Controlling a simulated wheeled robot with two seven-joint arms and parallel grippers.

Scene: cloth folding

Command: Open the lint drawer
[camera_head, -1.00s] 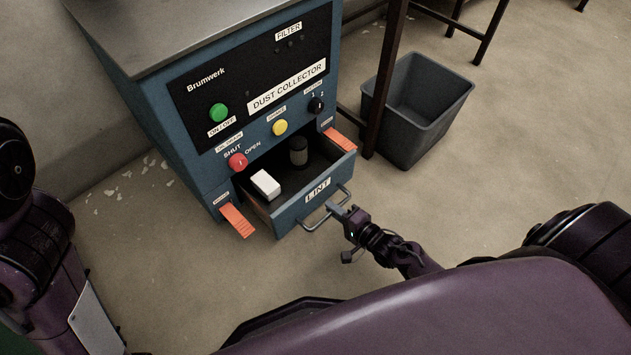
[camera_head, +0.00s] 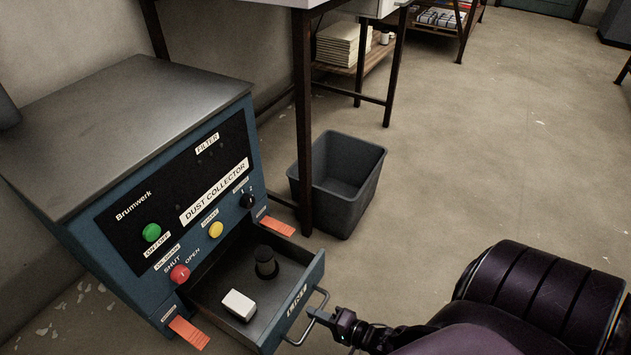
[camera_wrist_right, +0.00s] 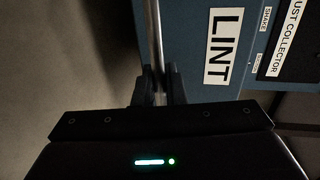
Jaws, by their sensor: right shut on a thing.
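The blue LINT drawer (camera_head: 297,301) stands pulled well out from the bottom of the dust collector (camera_head: 85,220) in the head view. Inside it lie a white block (camera_head: 239,305) and a dark upright cylinder (camera_head: 266,262). My right gripper (camera_head: 316,314) is shut on the metal bar handle (camera_head: 324,297) at the drawer front. In the right wrist view the fingers (camera_wrist_right: 159,84) close around the handle bar (camera_wrist_right: 152,35), beside the LINT label (camera_wrist_right: 223,46). My left gripper is not in view.
Orange tags (camera_head: 189,332) and (camera_head: 278,226) stick out on both sides of the drawer. A grey bin (camera_head: 340,190) stands behind it, by a dark table leg (camera_head: 303,120). The floor (camera_head: 450,170) to the right is clear.

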